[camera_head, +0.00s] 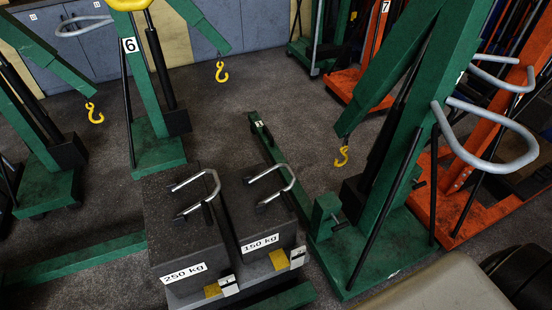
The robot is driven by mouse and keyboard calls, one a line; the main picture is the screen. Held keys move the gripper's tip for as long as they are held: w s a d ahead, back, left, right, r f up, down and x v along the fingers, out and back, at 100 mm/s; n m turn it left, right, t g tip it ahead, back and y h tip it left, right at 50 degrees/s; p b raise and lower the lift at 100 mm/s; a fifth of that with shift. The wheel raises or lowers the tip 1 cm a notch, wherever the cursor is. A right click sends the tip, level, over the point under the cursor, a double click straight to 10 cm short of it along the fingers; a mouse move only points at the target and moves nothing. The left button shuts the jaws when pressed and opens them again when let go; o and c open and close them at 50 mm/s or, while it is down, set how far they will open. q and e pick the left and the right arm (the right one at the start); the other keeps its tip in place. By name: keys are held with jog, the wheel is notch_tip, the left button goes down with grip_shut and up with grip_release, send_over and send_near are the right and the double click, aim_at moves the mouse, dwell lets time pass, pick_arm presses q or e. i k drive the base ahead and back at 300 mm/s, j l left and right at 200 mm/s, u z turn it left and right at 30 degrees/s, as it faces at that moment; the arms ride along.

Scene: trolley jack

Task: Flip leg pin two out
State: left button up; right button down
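A green crane (392,165) stands at the centre right, with a long green leg (285,165) running out to the back left on the floor. At its base is a green block (325,215) with a small dark pin-like rod (340,225) sticking out on its right side. Another small dark rod (417,184) shows just right of the mast. I cannot tell which of these, if either, is leg pin two, or whether a pin is flipped out. Neither of my grippers is in the head view.
Dark weight blocks marked 250 kg (178,245) and 150 kg (262,225), with grey handles, stand in front, left of the crane. Its yellow hook (342,157) hangs above the floor. Another green crane (150,100), marked 6, and an orange one (460,190) stand nearby. Open floor (240,110) lies behind the blocks.

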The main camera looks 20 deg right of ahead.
aim_at(419, 185)
jog(key=z, duration=1.5)
